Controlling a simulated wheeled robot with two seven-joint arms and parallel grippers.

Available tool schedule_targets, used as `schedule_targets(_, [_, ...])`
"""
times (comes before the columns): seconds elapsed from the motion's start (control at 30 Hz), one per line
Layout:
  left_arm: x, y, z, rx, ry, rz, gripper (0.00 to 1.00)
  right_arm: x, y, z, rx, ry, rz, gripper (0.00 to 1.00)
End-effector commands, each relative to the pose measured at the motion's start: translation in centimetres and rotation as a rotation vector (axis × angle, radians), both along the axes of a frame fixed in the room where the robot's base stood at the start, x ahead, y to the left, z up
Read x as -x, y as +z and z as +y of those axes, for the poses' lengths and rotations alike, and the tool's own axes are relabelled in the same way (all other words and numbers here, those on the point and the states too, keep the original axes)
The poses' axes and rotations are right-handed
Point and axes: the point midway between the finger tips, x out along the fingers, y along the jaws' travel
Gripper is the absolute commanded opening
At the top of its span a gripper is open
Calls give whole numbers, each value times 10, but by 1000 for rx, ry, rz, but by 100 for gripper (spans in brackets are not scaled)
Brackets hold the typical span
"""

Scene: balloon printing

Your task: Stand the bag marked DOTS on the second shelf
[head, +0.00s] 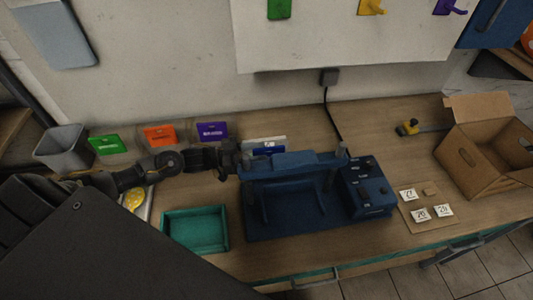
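Three pale bags with coloured labels stand in a row at the back of the bench: a green-label bag (107,145), an orange-label bag (159,135) and a purple-label bag (212,131). A white item with a blue label (268,147) is partly hidden behind the blue press. The label print is too small to read, so I cannot tell which is marked DOTS. My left gripper (230,158) is at the left end of the press, in front of the purple-label bag. Its fingers are too dark to judge. My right gripper is out of view. I cannot identify the second shelf.
A blue press (290,213) fills the bench middle, with a teal tray (195,229) to its left. A grey bin (64,148) stands at the far left. An open cardboard box (485,160) and numbered cards (421,213) are at right. Coloured hooks (372,7) hang above.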

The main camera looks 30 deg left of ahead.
Motion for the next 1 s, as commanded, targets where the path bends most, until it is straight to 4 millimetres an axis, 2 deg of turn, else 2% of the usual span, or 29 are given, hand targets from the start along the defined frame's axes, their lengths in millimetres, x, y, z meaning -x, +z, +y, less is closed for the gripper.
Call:
schedule_targets(0.03, [-4, 3, -6, 3, 0, 0, 36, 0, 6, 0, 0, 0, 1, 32])
schedule_targets(0.13, [-9, 2, -12, 2, 0, -1, 36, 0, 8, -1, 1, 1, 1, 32])
schedule_targets(0.37, [-10, -1, -14, -1, -1, 1, 36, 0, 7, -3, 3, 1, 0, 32])
schedule_targets(0.43, [-10, -1, -14, -1, -1, 1, 31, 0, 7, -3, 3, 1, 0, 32])
schedule_targets(0.67, [-10, -1, -14, 0, -1, 0, 1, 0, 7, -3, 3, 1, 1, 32])
schedule_targets(1.0, [-10, 0, -14, 0, -1, 0, 0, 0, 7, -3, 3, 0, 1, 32])
